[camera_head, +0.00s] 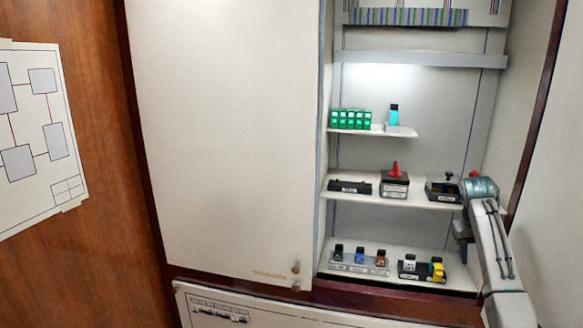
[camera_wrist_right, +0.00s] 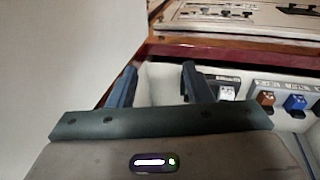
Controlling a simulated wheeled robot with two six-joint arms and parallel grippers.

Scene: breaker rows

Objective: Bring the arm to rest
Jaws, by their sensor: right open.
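My right arm comes in from the lower right in the head view, its wrist (camera_head: 480,190) at the right edge of the open cabinet. In the right wrist view my right gripper (camera_wrist_right: 160,84) has its two fingers apart with nothing between them. Its right finger overlaps the edge of a dark block with a white switch (camera_wrist_right: 227,92); I cannot tell whether they touch. Brown (camera_wrist_right: 265,98) and blue (camera_wrist_right: 296,102) switches stand farther right. My left gripper is not in view.
The bottom shelf holds a grey switch row (camera_head: 358,262) and a black block with white and yellow switches (camera_head: 421,271). The middle shelf holds a red-knobbed box (camera_head: 395,183); green blocks (camera_head: 351,119) sit above. A closed white door (camera_head: 225,140) flanks the cabinet.

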